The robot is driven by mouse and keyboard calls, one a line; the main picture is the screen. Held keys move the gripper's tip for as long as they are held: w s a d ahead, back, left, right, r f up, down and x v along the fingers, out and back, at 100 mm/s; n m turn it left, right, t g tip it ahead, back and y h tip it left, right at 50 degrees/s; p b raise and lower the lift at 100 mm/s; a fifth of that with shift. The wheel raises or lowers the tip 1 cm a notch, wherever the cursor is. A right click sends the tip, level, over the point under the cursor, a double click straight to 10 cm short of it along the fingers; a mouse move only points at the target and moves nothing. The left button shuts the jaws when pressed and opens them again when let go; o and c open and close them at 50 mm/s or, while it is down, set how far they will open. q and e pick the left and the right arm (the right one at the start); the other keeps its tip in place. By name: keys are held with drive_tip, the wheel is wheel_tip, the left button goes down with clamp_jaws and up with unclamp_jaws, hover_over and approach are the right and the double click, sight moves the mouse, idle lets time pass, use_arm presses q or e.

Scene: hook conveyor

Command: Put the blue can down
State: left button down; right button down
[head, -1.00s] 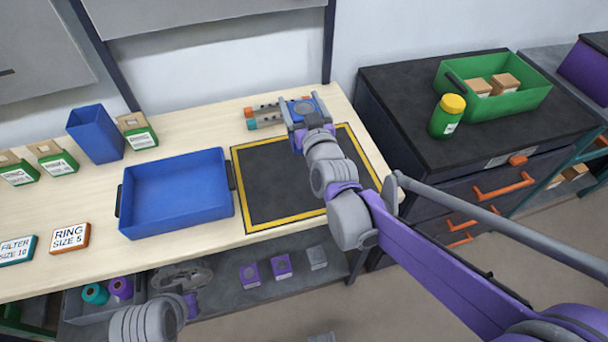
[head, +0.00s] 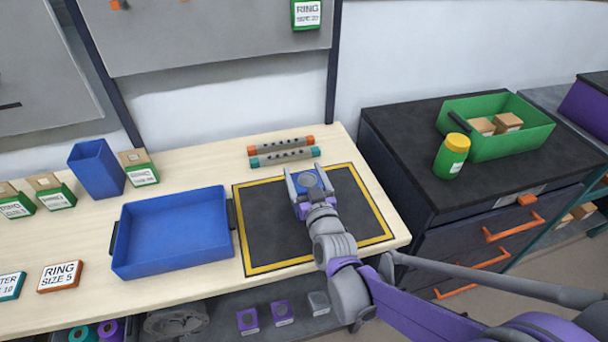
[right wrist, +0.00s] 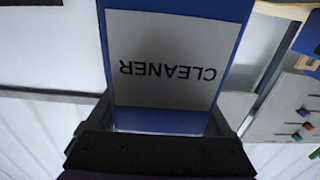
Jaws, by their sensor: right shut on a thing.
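The right gripper's fingers are shut on the can from both sides. I cannot tell whether the can's base touches the mat. My left gripper is not in view.
A blue tray (head: 124,262) stands left of the mat. Two rods (head: 283,150) lie behind it. A dark cabinet (head: 395,125) to the right bears a green jar with a yellow lid (head: 451,158) and a green crate (head: 530,140). The mat around the can looks clear.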

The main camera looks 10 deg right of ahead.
drive_tip(key=shift+f, duration=0.2)
unclamp_jaws()
drive_tip(key=shift+r, duration=0.25)
drive_tip(key=s, duration=1.2)
drive_tip(key=shift+d, duration=0.2)
